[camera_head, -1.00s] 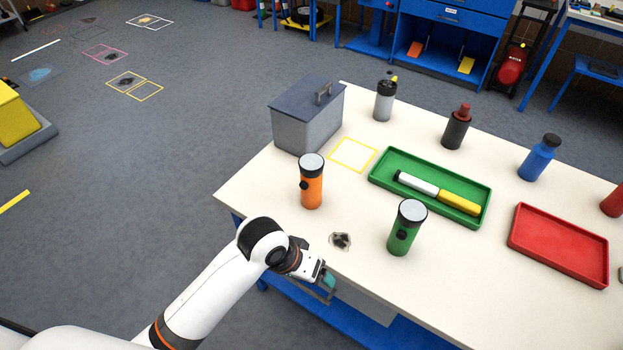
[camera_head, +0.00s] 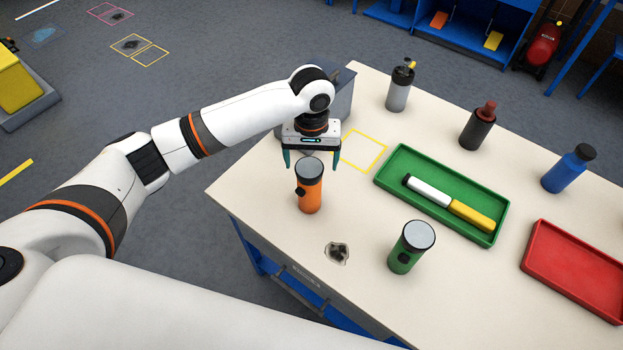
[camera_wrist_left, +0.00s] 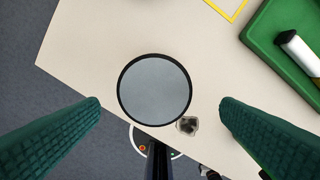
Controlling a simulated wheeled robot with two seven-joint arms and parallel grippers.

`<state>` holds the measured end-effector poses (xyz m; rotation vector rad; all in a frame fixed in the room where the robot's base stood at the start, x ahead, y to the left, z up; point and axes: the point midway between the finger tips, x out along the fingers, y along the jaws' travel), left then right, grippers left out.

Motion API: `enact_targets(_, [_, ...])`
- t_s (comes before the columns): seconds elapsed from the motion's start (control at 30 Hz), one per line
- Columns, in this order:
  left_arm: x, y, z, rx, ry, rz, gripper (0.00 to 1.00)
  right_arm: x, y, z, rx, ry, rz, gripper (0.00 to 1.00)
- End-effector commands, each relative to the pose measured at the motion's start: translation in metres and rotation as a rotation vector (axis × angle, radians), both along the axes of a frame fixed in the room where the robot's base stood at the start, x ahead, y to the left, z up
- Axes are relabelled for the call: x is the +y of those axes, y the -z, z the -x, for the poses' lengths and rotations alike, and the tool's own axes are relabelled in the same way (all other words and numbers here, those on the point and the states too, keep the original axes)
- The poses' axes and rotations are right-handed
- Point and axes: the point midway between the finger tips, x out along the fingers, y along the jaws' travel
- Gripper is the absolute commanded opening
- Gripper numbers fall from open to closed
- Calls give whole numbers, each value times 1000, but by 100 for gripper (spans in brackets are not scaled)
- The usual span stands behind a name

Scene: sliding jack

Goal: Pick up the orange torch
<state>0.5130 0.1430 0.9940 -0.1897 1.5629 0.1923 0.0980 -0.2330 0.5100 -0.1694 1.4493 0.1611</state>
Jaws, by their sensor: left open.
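The orange torch (camera_head: 309,190) stands upright near the left edge of the table, its round grey lens facing up. In the left wrist view its dark-rimmed lens (camera_wrist_left: 155,90) sits between my two green fingers, with a gap on each side, and hides the torch's body. My left gripper (camera_head: 312,164) is open and empty, pointing down above the torch, its fingers on either side of the torch's top. I see no contact. My right gripper is not in view.
A green torch (camera_head: 411,248) stands to the right. A grey box (camera_head: 342,97) is behind my wrist. A red tray (camera_head: 575,272) lies farther right.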

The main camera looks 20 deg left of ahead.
Motion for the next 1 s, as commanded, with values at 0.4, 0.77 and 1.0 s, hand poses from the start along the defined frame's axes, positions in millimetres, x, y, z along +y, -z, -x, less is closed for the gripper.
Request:
enact_targets(0.4, [3,44,-1,0,0,-1,86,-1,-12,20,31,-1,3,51])
enact_targets(0.77, [6,87,-4,-2,3,0,86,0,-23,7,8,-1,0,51])
enact_targets(1.0, [6,88,-4,-3,3,0,82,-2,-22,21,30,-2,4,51])
